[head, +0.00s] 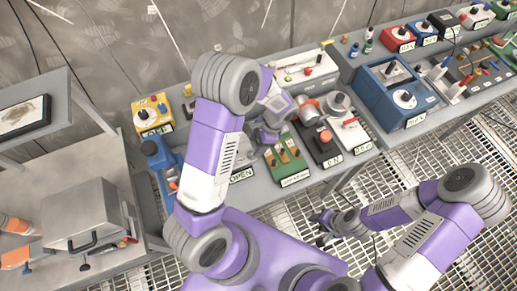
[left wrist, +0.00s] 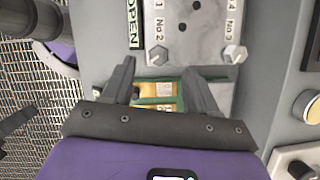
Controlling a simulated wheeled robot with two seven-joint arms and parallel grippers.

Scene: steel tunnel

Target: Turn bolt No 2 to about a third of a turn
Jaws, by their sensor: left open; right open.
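In the left wrist view a light metal plate (left wrist: 205,35) carries the printed labels No 2 and No 3. A silver hex bolt (left wrist: 156,56) sits just below the No 2 label, and another bolt (left wrist: 235,54) sits below No 3. My left gripper (left wrist: 158,68) is open, its fingers pointing toward the plate, with the No 2 bolt ahead of the gap; I see no contact. In the head view my left gripper (head: 268,135) is over the bench, and my arm hides most of the plate. My right gripper (head: 326,226) is open and empty over the grating floor.
A green block with brass parts (head: 286,160) stands beside the left gripper in the head view. A black box with an orange knob (head: 322,145) and a blue box (head: 395,95) stand further right. A grey cabinet (head: 85,215) is at left.

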